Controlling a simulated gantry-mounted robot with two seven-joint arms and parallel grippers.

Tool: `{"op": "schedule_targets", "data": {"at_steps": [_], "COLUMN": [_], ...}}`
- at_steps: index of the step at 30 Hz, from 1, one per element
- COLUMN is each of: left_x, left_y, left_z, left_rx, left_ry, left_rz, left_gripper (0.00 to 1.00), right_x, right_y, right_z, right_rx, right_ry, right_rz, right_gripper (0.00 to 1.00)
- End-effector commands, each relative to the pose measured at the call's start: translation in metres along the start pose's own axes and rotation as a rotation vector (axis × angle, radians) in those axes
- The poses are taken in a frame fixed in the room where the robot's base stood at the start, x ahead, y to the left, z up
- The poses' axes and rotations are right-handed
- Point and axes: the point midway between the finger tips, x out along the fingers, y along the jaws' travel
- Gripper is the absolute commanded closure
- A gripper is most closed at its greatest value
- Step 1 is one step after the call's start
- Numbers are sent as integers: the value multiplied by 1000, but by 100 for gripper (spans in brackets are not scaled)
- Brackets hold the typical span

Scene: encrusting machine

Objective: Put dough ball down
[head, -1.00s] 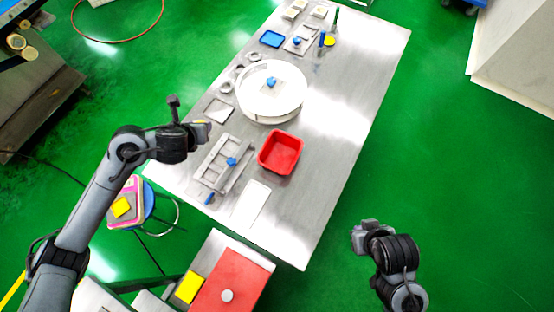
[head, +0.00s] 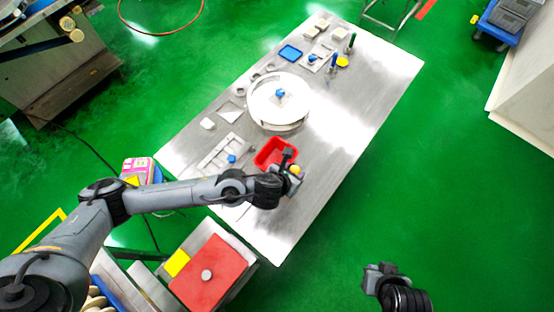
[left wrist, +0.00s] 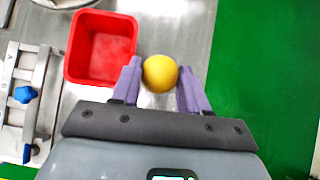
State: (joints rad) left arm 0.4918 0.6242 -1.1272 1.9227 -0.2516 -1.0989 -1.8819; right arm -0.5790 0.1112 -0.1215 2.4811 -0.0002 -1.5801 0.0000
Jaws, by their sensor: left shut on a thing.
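My left gripper (head: 293,172) is shut on the yellow dough ball (head: 296,169), beside the near right edge of the red bin on the steel table. In the left wrist view the dough ball (left wrist: 160,73) sits between the two purple fingertips. The red bin (left wrist: 101,47) is just left of the ball there and looks empty. My left arm covers part of the red bin (head: 268,152) in the head view. My right gripper (head: 379,272) is off the table at the lower right; its finger gap does not show clearly.
A round white pan (head: 263,104) stands beyond the bin. A metal frame with a blue knob (left wrist: 26,94) lies left of the bin. A red-topped stand (head: 215,265) is at the near side. The table's right part (head: 350,130) is clear.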

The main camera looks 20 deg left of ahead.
Motion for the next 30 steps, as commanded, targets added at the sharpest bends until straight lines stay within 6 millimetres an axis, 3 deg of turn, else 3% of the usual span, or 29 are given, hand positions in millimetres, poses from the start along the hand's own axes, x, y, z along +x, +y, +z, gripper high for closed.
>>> {"op": "schedule_targets", "data": {"at_steps": [5, 18, 24, 30], "left_x": [11, 71, 82, 93], "left_y": [15, 88, 101, 102], "left_z": [-4, -10, -11, -20], "left_rx": [2, 1, 2, 1], "left_ry": [2, 0, -1, 2], "left_rz": [2, 0, -2, -3], "left_gripper": [90, 90, 90, 90], "right_x": [-5, -12, -13, -13], "right_y": [1, 4, 4, 3], "right_z": [-2, -3, -3, -3], "right_rx": [-1, -12, -10, -6], "right_ry": [-1, -4, -4, -3], "right_rz": [2, 12, 11, 7], "right_gripper": [100, 100, 100, 100]}}
